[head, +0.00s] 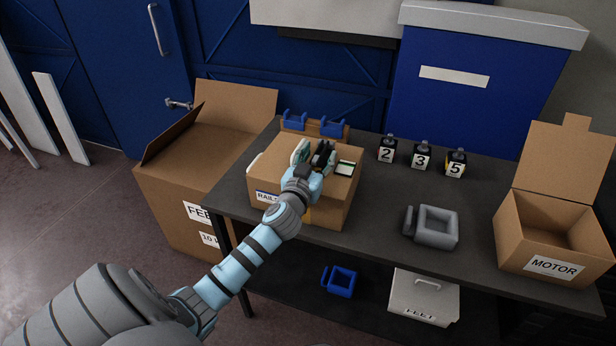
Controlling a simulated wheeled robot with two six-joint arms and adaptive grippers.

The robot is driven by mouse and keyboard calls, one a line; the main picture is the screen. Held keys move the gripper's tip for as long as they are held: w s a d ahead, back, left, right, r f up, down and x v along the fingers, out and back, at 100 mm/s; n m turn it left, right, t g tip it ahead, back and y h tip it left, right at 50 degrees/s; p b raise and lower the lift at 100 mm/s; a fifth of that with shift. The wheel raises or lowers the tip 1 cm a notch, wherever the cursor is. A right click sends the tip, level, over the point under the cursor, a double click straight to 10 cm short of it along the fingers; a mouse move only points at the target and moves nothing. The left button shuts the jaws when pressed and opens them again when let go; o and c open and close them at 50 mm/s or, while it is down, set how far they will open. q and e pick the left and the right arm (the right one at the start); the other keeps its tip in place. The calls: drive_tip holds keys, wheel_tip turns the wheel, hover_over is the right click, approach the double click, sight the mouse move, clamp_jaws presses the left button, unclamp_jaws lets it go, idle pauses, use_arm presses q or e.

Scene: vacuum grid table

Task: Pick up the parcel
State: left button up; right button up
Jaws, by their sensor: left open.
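The parcel (338,200) is a closed brown carton at the left end of the dark table (385,225). It has a blue-and-white label starting "RAIL" on its front and a small white-and-green label on its top. My left gripper (315,150) is open over the top of the parcel, fingers pointing to the back. The arm hides part of the carton's front and top. I cannot tell whether the fingers touch it. My right gripper is not in view.
A large open carton (170,190) stands on the floor at left. Blue holders (331,127) are behind the parcel. Numbered blocks (421,155), a grey square holder (437,229) and an open MOTOR box (535,240) stand to the right. The shelf below holds a blue holder (340,281) and a FEET box (424,298).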

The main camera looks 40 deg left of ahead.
use_arm(q)
drive_tip(key=shift+w, duration=0.2)
drive_tip(key=shift+s, duration=0.1)
clamp_jaws()
